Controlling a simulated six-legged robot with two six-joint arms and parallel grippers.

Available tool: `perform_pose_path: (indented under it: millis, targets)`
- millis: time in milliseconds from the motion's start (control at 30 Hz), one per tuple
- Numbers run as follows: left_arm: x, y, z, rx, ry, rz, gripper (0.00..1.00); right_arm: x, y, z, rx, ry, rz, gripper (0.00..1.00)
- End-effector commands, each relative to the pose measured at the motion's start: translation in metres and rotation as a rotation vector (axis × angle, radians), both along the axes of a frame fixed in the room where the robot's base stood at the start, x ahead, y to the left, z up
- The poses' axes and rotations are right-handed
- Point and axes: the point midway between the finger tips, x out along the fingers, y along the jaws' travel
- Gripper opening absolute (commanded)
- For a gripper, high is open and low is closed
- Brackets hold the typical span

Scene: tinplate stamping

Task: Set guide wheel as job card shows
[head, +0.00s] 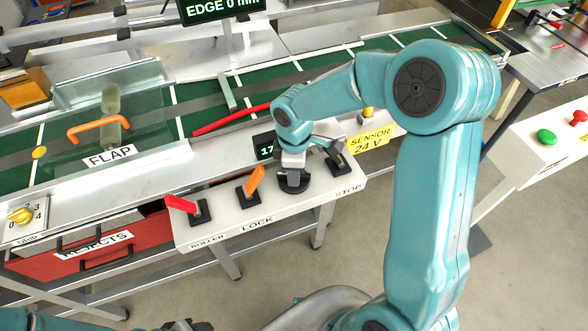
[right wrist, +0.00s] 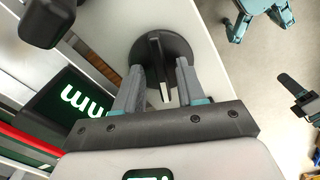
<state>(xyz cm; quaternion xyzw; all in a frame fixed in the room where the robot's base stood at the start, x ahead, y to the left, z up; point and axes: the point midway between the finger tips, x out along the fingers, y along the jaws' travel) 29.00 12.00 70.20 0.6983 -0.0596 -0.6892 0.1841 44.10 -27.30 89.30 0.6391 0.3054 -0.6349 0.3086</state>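The guide wheel, a round black knob with a raised fin (right wrist: 158,55), sits on the white control panel between the LOCK lever and the STOP lever. In the head view its black base (head: 293,186) shows below my right gripper (head: 293,162). In the right wrist view the gripper's two grey fingers (right wrist: 158,92) stand apart on either side of the fin, with gaps visible. A small display (head: 265,147) behind the wheel reads "17", the rest hidden by my arm; the wrist view shows "mm" on it (right wrist: 88,100). I see no job card.
The panel (head: 225,225) carries a red ROLLER lever (head: 182,204), an orange LOCK lever (head: 255,180) and a black STOP lever (head: 338,160). Behind lie the green belt (head: 190,95), a clear FLAP cover (head: 150,100) and an "EDGE 0 mm" screen (head: 218,8). A red rejects drawer (head: 150,233) is below left.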

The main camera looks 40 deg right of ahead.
Motion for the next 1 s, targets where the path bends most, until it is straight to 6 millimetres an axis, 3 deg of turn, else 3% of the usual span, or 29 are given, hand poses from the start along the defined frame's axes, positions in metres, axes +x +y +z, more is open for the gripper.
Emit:
perform_pose_path:
  millis: [200, 333, 800, 1000]
  targets:
    - [0.0, 0.0, 0.0, 0.0, 0.0, 0.0, 0.48, -0.001, 0.001, 0.0, 0.001, 0.003, 0.0, 0.39]
    - [0.0, 0.0, 0.0, 0.0, 0.0, 0.0, 0.48, 0.0, 0.001, 0.014, 0.001, 0.001, 0.001, 0.39]
    - [0.0, 0.0, 0.003, 0.0, 0.0, 0.0, 0.48, -0.001, 0.001, 0.131, 0.001, -0.002, 0.0, 0.39]
    - [0.0, 0.0, 0.004, 0.0, 0.0, 0.0, 0.48, -0.002, 0.001, 0.157, 0.001, 0.001, 0.001, 0.39]
